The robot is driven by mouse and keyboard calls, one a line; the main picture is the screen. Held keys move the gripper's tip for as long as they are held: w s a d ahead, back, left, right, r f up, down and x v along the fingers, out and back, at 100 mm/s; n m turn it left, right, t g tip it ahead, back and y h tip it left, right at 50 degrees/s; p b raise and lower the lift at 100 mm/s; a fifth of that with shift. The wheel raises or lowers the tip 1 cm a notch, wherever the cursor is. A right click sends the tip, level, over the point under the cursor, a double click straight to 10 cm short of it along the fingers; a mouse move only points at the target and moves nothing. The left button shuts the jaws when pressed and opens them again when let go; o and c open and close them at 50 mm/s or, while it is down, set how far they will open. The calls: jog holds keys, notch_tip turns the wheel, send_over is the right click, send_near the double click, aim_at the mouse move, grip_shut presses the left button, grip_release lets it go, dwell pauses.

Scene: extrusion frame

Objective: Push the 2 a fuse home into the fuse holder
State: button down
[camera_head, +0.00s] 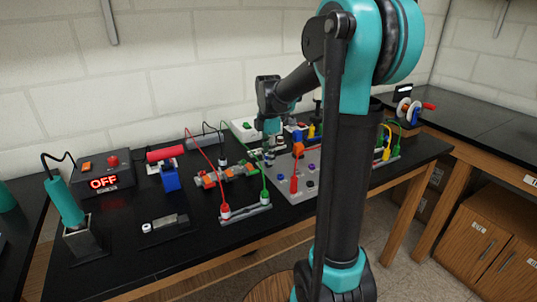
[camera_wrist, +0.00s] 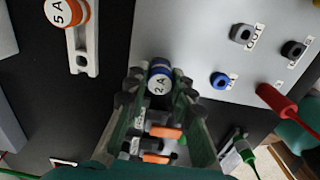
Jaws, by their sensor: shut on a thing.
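The 2 A fuse (camera_wrist: 159,76), with a blue cap and a white face marked "2 A", is between the fingertips of my gripper (camera_wrist: 158,92) in the wrist view. My gripper is shut on it. The fuse lies against the edge between the black bench top and a light grey panel in that picture. The 2 A fuse's holder cannot be made out; the fuse and fingers cover that spot. In the head view my gripper (camera_head: 269,138) is low over the bench by the grey panel, and the fuse is too small to tell there.
A grey holder (camera_wrist: 82,50) with an orange 5 A fuse (camera_wrist: 67,10) lies at upper left. The grey panel (camera_wrist: 200,40) carries several posts and a red plug (camera_wrist: 277,100). Red and green leads run close by. An "OFF" box (camera_head: 103,174) stands at the left.

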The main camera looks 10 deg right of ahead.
jog(key=c, duration=1.2)
grip_release()
notch_tip(320, 180, up, 12)
jog(key=shift+s, duration=0.1)
